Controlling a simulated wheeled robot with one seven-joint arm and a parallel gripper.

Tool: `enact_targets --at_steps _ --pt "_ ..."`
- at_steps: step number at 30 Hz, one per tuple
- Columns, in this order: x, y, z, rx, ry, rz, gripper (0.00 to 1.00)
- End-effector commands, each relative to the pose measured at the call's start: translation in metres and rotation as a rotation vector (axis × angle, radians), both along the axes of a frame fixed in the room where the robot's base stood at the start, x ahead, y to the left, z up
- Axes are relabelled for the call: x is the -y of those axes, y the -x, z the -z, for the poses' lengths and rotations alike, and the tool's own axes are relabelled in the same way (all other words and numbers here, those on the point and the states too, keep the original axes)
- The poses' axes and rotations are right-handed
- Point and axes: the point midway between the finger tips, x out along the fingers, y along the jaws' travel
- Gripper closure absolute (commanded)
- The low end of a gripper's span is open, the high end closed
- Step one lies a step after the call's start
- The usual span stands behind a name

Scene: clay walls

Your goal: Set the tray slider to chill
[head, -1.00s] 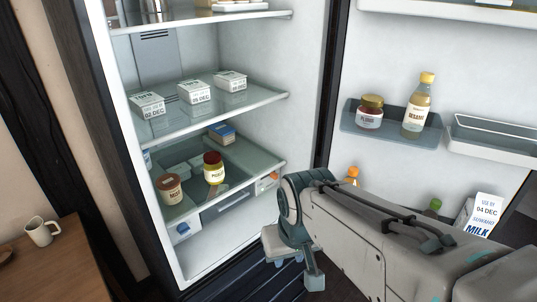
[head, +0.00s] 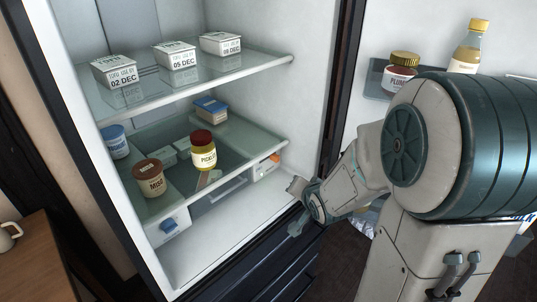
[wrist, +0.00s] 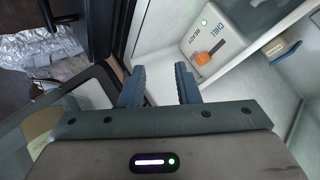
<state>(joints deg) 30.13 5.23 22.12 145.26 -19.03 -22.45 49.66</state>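A white control box (head: 266,169) with an orange slider (head: 273,158) sits under the right front of the lower glass shelf in the open fridge. A pale tray front (head: 220,191) shows under the shelf, left of the box. My gripper (head: 298,208) is at the fridge opening, right of and below the box. In the wrist view my gripper (wrist: 160,84) is open and empty, its fingers short of the slider.
A second box with a blue slider (head: 168,224) is at the left. A pickle jar (head: 203,152), a miso jar (head: 150,178) and tubs stand on the shelf above. The open door with bottles is at the right. The fridge floor (head: 215,245) is bare.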

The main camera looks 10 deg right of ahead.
Motion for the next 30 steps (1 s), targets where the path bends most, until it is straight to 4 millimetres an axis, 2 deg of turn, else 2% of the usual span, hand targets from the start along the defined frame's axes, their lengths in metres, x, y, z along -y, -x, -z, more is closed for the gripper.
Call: enact_targets --at_steps 1,5,9,15,22,26,30 --pt "0.001 -0.008 0.022 0.044 -0.082 0.021 0.71" --pt "-0.004 -0.026 0.038 0.191 -0.332 0.064 0.71" --pt "-0.005 -0.035 0.041 0.333 -0.6 0.096 0.71" --pt "-0.001 -0.037 0.031 0.464 -0.851 0.115 0.71" --pt "-0.003 -0.048 0.025 0.499 -0.919 0.114 0.71" --pt "-0.009 -0.07 0.026 0.499 -0.917 0.112 0.71" --pt "-0.016 -0.1 0.026 0.499 -0.917 0.113 0.71"
